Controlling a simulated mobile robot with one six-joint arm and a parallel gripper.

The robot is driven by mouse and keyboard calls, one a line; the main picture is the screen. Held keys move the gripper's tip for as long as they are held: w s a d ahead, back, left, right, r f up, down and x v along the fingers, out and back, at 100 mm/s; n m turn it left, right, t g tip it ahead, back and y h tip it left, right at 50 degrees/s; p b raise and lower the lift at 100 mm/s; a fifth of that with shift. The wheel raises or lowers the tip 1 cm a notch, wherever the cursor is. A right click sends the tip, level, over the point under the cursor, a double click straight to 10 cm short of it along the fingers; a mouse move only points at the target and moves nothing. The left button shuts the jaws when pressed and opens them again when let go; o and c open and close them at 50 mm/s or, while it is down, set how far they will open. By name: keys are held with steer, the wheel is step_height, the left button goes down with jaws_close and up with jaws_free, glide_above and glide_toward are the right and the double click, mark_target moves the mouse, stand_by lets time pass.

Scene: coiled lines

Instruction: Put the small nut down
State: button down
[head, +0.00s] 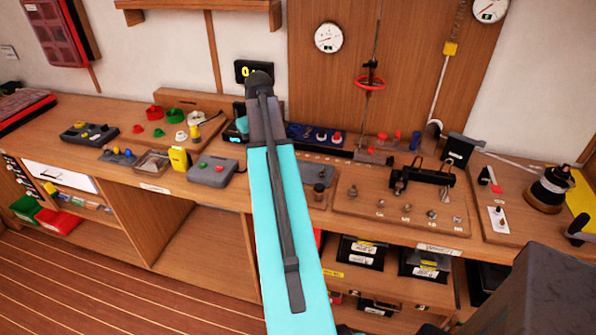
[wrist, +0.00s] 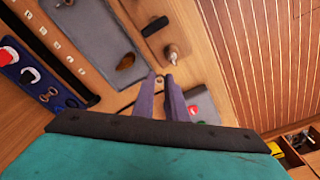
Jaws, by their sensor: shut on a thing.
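My gripper (wrist: 160,77) shows in the wrist view with its two purplish fingers nearly together. They are shut on a small nut (wrist: 159,80), seen as a tiny light ring between the fingertips. The fingertips are over bare wood, beside the lower edge of a grey mat (wrist: 80,25). The height of the nut above the wood cannot be told. In the head view my turquoise arm hides the gripper and the nut.
Near the fingers are a grey box (wrist: 203,108) with buttons and a wooden block (wrist: 150,14) bearing a dark knob and a metal piece. A blue panel (wrist: 30,77) lies left. In the head view, a board (head: 345,208) with several small metal fittings lies right of my arm.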

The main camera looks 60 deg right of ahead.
steer(key=s+d+m, duration=0.1)
steer(key=s+d, duration=1)
steer(key=shift+r+p, duration=0.25)
steer(key=shift+p, duration=0.05)
steer(key=shift+f, duration=0.1)
steer(key=p, duration=0.2)
glide_above(305, 176)
steer(key=shift+s+a+f, duration=0.1)
steer(key=shift+s+f, duration=0.05)
steer(key=shift+f, duration=1.4)
steer(key=shift+s+f, duration=0.1)
steer(key=shift+f, duration=1.4)
steer(key=shift+f+p, duration=0.5)
steer(key=shift+f, duration=1.4)
steer(key=shift+f, duration=0.15)
